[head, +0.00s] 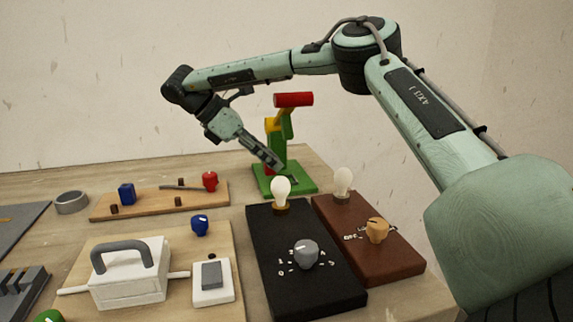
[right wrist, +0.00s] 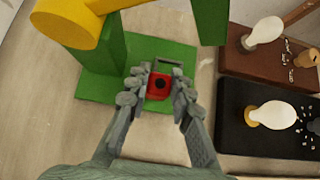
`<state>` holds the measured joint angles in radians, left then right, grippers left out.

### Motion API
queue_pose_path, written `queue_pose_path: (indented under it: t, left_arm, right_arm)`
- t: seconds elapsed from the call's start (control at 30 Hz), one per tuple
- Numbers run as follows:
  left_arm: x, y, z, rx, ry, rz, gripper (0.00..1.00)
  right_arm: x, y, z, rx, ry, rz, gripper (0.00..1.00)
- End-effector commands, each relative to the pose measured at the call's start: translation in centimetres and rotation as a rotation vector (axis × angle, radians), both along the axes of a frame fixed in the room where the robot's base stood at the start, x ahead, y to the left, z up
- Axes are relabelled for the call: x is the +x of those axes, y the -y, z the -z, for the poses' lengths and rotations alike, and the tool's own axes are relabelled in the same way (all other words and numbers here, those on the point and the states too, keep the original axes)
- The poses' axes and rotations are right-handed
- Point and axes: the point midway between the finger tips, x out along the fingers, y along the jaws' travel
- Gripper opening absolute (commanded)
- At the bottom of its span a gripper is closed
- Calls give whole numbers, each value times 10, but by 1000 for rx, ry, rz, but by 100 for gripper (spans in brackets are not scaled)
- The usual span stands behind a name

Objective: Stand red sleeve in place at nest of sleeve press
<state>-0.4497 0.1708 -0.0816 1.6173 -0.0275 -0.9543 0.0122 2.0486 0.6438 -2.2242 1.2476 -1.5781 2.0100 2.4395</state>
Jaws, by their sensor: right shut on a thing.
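The red sleeve (right wrist: 159,86), a small red block with a dark round hole in its top, is between the fingers of my right gripper (right wrist: 161,91) in the right wrist view. The gripper is shut on it, over the green base of the sleeve press (right wrist: 104,86). My left gripper is out of view.
A black board (head: 262,222) and a brown board (head: 400,262), each with a bulb and knob, lie in front of the press. A wooden rack (head: 150,207) with blue and red parts lies left. The press's yellow-and-green upper part overhangs near my gripper.

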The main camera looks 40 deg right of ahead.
Motion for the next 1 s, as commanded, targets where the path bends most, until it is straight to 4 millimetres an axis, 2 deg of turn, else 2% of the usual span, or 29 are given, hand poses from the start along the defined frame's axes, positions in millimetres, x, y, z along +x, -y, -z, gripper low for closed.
queue_pose_path:
  t: [0.27, 0.4, 0.83, 0.87, 1.0]
  left_arm:
    - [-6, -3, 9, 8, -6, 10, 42]
    - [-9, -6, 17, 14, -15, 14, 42]
    - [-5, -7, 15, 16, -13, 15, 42]
    - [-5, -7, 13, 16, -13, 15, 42]
    - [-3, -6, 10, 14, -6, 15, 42]
  right_arm:
    - [-31, 25, 0, 2, 0, 0, 4]
    - [-31, 24, 15, 0, -2, -1, 4]
    - [-30, 24, 18, 0, 0, 0, 4]
    - [-30, 24, 18, 0, 0, 0, 24]
    - [-30, 24, 18, 0, -1, -1, 41]
